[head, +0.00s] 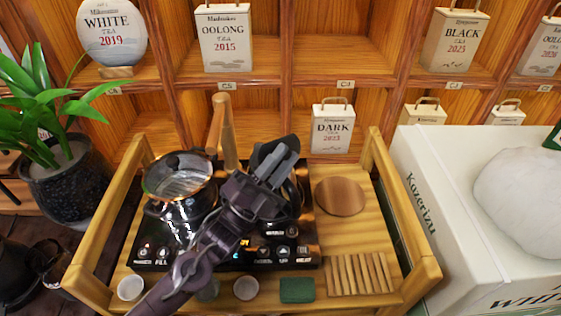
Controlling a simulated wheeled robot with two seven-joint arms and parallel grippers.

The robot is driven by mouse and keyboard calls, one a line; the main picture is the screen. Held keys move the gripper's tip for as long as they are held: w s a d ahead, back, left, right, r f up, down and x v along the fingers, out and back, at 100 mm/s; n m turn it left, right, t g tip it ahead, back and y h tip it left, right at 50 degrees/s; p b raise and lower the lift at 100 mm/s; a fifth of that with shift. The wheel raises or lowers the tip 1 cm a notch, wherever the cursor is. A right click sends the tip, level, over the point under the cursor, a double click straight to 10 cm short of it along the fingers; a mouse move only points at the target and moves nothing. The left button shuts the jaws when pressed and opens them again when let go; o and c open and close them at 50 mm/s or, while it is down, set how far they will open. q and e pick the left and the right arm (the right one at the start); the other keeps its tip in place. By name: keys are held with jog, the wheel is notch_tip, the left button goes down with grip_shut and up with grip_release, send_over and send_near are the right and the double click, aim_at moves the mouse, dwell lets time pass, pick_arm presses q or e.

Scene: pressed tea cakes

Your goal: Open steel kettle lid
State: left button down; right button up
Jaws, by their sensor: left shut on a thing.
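The steel kettle (295,205) stands on the right side of the black hob, mostly hidden behind my left gripper. My left gripper (281,168) is above the kettle, its arm coming from the lower left. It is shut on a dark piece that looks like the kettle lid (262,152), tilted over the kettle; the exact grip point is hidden. A shiny pot with a clear, copper-rimmed lid (180,177) stands on the left side of the hob, apart from the gripper. My right gripper is not in view.
The black hob (150,253) sits in a wooden tray (427,268). An upright wooden handle (222,125) rises behind the gripper. A round wooden disc (340,196), slatted rack (357,275), green block (297,290) and small cups (246,288) lie around. A white box (412,190) stands right.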

pick_arm(q)
jog(key=shift+f, duration=0.1)
jog(key=c, duration=1.3)
grip_release()
jog(key=s+a, duration=0.2)
jog(key=a, duration=0.1)
jog(key=s+a+b, duration=0.1)
jog(key=s+a, duration=0.2)
jog(key=a, duration=0.1)
jog(key=s+a+b, duration=0.1)
jog(key=s+a, duration=0.1)
jog(key=a, duration=0.1)
jog(key=shift+s+a+f, duration=0.2)
jog(key=shift+s+f, duration=0.15)
jog(key=shift+r, duration=0.1)
